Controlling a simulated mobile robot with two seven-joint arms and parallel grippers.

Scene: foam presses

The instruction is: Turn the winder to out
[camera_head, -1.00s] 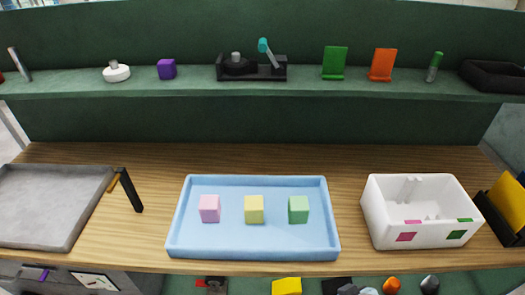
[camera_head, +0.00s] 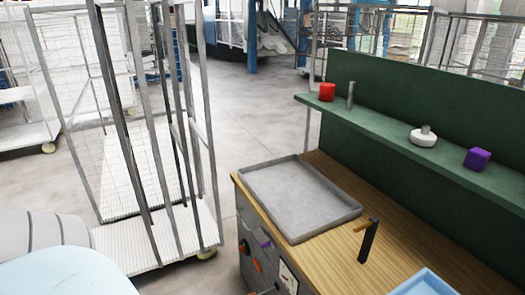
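Nothing in view is clearly marked as the winder, and no "out" label can be read. A black post with a short orange-brown bar at its top (camera_head: 367,238) stands on the wooden bench beside the grey tray. On the grey front face of the bench are a small purple piece (camera_head: 266,244), an orange knob (camera_head: 257,265) and a white plate with a dark mark (camera_head: 287,277). These are small and seen at a slant, so their settings cannot be told. Neither of my grippers is in view.
A grey tray (camera_head: 262,190) lies on the bench's left end; a blue tray (camera_head: 424,283) is cut off below. The green shelf (camera_head: 385,140) holds a red piece, a grey cylinder, a white knobbed disc and a purple cube. A wire cage trolley (camera_head: 160,240) stands left; floor between is clear.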

